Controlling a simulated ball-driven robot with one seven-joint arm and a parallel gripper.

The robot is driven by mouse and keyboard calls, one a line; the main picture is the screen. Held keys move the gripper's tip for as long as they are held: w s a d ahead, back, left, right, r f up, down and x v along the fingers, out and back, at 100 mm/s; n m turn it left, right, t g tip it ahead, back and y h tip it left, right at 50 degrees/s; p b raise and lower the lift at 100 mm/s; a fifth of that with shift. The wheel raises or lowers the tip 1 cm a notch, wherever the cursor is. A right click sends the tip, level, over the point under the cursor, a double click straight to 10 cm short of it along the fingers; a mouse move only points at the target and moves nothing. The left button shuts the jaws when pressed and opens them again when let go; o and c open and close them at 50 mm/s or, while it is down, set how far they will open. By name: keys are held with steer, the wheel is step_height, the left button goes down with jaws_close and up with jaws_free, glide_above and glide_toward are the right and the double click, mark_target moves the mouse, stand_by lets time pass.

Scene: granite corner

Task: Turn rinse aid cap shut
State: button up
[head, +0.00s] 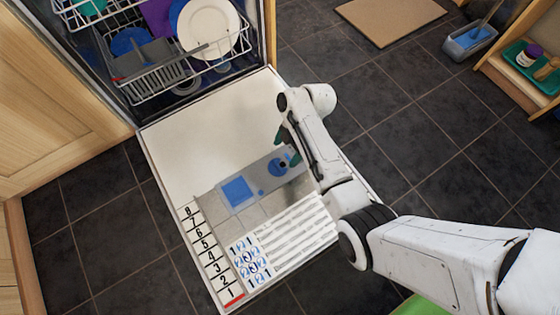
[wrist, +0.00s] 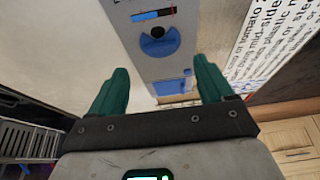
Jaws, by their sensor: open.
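The rinse aid cap (head: 277,167) is a round blue disc on the grey dispenser strip (head: 215,203) of the open dishwasher door. In the wrist view the cap (wrist: 160,45) has a dark spot on its upper part and lies beyond the fingertips, a little above the gap between them. I cannot tell from its look whether it is fully shut. My gripper (head: 289,150) has green fingers and is beside the cap, partly hidden by my arm. In the wrist view my gripper (wrist: 160,66) is open, with nothing between the fingers.
A square blue flap (head: 238,192) sits left of the cap. The dishwasher door (head: 180,150) lies open. The rack (head: 165,85) with dishes is at the back. A wooden cabinet (head: 60,105) stands left. Dark tiled floor (head: 400,100) is open to the right.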

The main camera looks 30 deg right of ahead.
mark_target(278, 166)
steer(key=b+x, duration=0.3)
steer(key=x, duration=0.3)
steer(key=shift+a+f, duration=0.1)
steer(key=shift+f, duration=0.15)
steer(key=shift+c, duration=0.5)
steer(key=shift+s, duration=0.1)
steer(key=c, duration=0.9)
steer(key=shift+c, duration=0.2)
